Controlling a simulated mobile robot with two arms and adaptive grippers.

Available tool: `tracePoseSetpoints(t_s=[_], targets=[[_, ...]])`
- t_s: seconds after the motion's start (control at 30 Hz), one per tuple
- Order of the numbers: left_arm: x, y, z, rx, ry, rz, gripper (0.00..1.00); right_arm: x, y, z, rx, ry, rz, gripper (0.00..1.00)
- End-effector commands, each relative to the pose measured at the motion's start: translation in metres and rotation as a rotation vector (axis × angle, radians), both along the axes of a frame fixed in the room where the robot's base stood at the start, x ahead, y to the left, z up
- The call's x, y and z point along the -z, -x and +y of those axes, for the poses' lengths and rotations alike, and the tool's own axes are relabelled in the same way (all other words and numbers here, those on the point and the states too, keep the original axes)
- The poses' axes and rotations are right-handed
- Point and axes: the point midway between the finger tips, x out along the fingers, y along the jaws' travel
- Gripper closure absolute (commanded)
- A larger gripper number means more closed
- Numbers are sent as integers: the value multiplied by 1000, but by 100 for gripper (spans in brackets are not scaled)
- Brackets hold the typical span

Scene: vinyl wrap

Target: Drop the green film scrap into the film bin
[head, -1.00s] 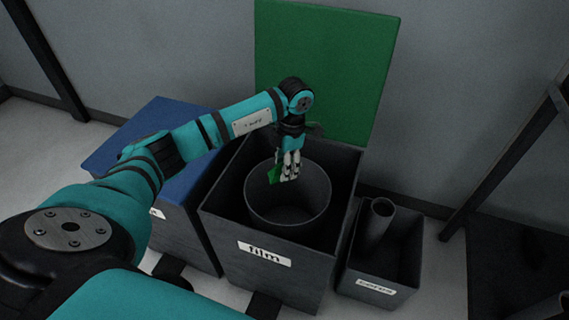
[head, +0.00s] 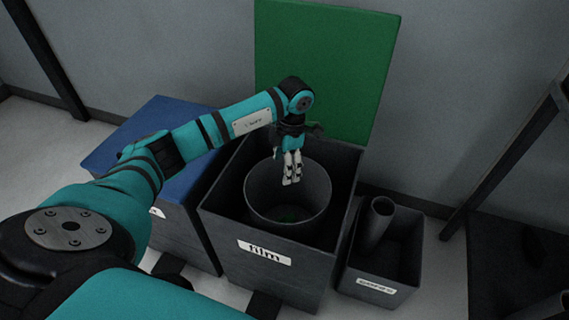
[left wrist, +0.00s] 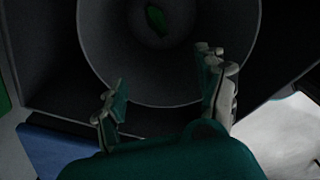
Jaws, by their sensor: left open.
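The green film scrap (head: 288,215) lies low inside the round grey inner container (head: 262,206) of the film bin (head: 226,222). It also shows in the left wrist view (left wrist: 156,20), apart from my fingers. The film bin is a dark box labelled "film" with its green lid (head: 325,70) standing open behind it. My left gripper (head: 291,180) points down over the inner container. It is open and empty, and its fingers stand apart in the left wrist view (left wrist: 165,110). My right gripper is not in view.
A bin with a closed blue lid (head: 150,140) stands to the left. A smaller grey bin (head: 405,255) at the right holds an upright, tilted tube (head: 376,225). A grey wall is behind. Dark posts stand at both sides.

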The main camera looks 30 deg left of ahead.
Motion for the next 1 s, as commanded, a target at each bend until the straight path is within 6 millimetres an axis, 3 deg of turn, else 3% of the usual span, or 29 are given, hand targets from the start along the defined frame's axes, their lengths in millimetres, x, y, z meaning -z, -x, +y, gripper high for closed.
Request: tracePoseSetpoints(t_s=[0.17,0.5,0.7,1.0], targets=[[-10,-2,-1,0,0,-2,27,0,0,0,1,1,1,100],[-78,-9,-5,0,0,-5,27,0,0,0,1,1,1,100],[-108,-12,-7,-1,0,-2,27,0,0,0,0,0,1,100],[-119,-13,-7,0,0,0,27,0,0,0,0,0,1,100]])
